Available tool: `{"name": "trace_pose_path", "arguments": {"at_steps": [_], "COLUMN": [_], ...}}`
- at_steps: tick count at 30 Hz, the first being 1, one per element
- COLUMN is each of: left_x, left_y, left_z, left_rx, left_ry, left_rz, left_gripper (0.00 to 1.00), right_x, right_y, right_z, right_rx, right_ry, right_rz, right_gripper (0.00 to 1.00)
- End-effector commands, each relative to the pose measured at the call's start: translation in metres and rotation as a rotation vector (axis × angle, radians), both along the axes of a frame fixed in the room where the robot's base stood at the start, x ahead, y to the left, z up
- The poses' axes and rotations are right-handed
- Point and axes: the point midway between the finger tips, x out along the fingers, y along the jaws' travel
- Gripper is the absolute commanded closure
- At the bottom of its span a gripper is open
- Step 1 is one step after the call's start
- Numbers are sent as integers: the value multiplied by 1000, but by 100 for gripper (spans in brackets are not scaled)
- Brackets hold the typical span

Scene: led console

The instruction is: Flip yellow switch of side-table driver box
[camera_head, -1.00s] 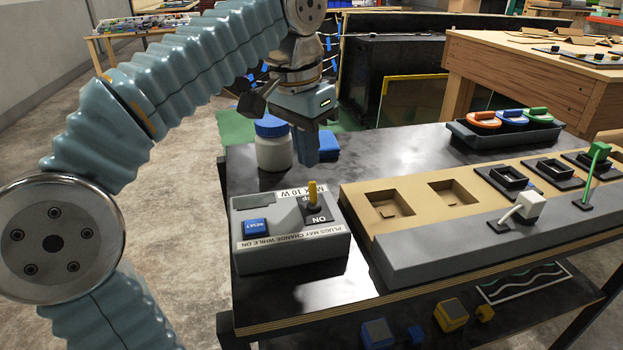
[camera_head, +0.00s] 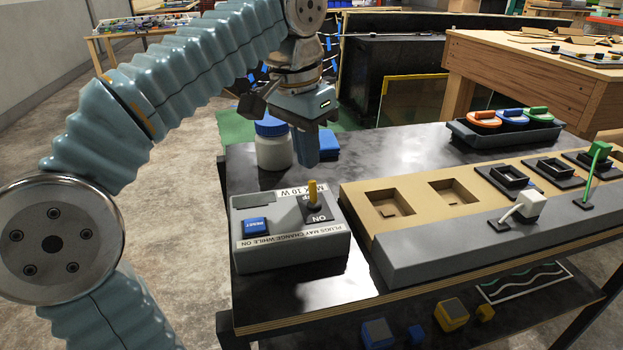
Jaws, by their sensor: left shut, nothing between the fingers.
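The grey driver box (camera_head: 290,258) stands at the front left of the black side table (camera_head: 325,290). Its yellow switch (camera_head: 313,193) sticks up from a dark plate near the printed word ON. A blue RESET button (camera_head: 255,226) is on the left of its top. My left gripper (camera_head: 307,160) points down behind the box, above the table, apart from the switch. Its fingers are shut with nothing seen between them. My right gripper is not in view.
A white jar with a blue lid (camera_head: 272,143) and a blue block (camera_head: 327,144) stand close to my left gripper. Right of the box are a tan board with recesses (camera_head: 420,183) and a grey rail (camera_head: 450,238) with plugs. A dark tray (camera_head: 535,132) holds coloured round pieces.

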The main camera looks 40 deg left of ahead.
Motion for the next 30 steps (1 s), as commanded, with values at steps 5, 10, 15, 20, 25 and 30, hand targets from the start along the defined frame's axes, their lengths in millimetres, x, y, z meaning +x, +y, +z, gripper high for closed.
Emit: {"name": "trace_pose_path", "arguments": {"at_steps": [5, 10, 15, 20, 25, 30], "left_x": [0, 0, 0, 0, 0, 0], "left_y": [0, 0, 0, 0, 0, 0], "left_z": [-7, -12, -17, -22, -26, -26], "left_rx": [0, 0, 0, 0, 0, 0], "left_ry": [0, 0, 1, 1, 0, 0], "left_rz": [0, 1, 0, 0, 0, 0], "left_gripper": [100, 100, 100, 100, 100, 100], "right_x": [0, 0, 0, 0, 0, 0], "right_y": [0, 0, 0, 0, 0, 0], "right_z": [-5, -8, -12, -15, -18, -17], "right_rx": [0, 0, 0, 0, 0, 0], "right_ry": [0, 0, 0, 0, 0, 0], "right_rz": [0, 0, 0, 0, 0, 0], "right_gripper": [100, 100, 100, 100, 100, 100]}}
